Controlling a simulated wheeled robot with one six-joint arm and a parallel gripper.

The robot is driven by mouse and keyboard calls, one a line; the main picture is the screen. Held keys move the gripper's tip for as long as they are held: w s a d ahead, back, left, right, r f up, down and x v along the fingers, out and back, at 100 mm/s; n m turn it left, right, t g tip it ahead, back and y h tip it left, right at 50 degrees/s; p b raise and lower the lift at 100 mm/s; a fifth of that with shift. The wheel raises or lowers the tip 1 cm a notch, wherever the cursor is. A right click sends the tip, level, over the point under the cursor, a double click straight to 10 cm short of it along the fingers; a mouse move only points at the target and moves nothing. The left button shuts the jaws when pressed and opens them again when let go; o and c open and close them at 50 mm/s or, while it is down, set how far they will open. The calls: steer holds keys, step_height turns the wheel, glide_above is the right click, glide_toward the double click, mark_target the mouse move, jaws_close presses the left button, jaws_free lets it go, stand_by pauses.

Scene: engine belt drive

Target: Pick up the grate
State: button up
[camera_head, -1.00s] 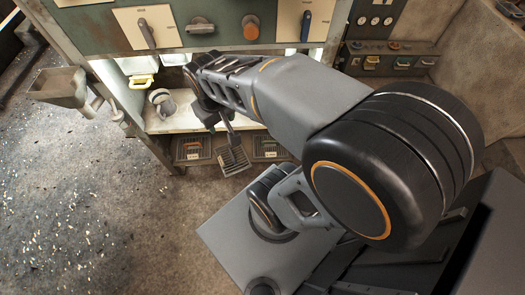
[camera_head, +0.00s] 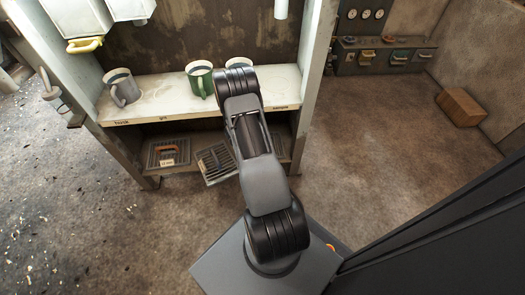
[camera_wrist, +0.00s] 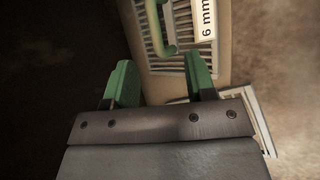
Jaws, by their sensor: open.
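In the wrist view a slatted grate (camera_wrist: 182,22) with a green handle (camera_wrist: 154,27) and a "6 mm" label lies just beyond my gripper (camera_wrist: 158,64). The gripper's green-padded fingers are apart, with nothing between them. The handle's near end is close to the gap between the fingertips; I cannot tell the depth between them. In the head view grates lie on the low shelf: one with an orange handle (camera_head: 168,153) at the left, one tilted over the shelf's front edge (camera_head: 217,162). Another is partly hidden behind my arm, which also hides my gripper there.
Another pale frame (camera_wrist: 263,122) shows at the right in the wrist view. A white shelf (camera_head: 150,92) above the grates holds a grey mug (camera_head: 123,88), a green mug (camera_head: 200,78) and another. Cabinet posts flank the opening. A cardboard box (camera_head: 461,107) stands right; floor is clear between.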

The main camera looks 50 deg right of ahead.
steer(key=shift+t, duration=0.6)
steer(key=b+x, duration=0.1)
steer(key=x, duration=0.1)
steer(key=w+x, duration=0.1)
steer(key=x, duration=0.2)
steer(key=b+x, duration=0.1)
steer(key=x, duration=0.2)
steer(key=shift+w+a+f+b, duration=0.1)
steer(key=shift+w+a+b, duration=0.05)
steer(key=shift+w+b, duration=0.2)
steer(key=shift+w+d+f+n, duration=0.1)
steer(key=shift+d+f+n, duration=0.2)
steer(key=shift+d, duration=0.05)
steer(key=x, duration=0.1)
steer(key=b+x, duration=0.2)
steer(key=shift+a+f, duration=0.1)
steer(key=shift+f, duration=0.45)
steer(key=shift+w+d+f+b, duration=0.1)
steer(key=shift+d+f+b, duration=0.35)
steer(key=shift+d, duration=0.15)
steer(key=shift+c, duration=0.2)
jaws_close()
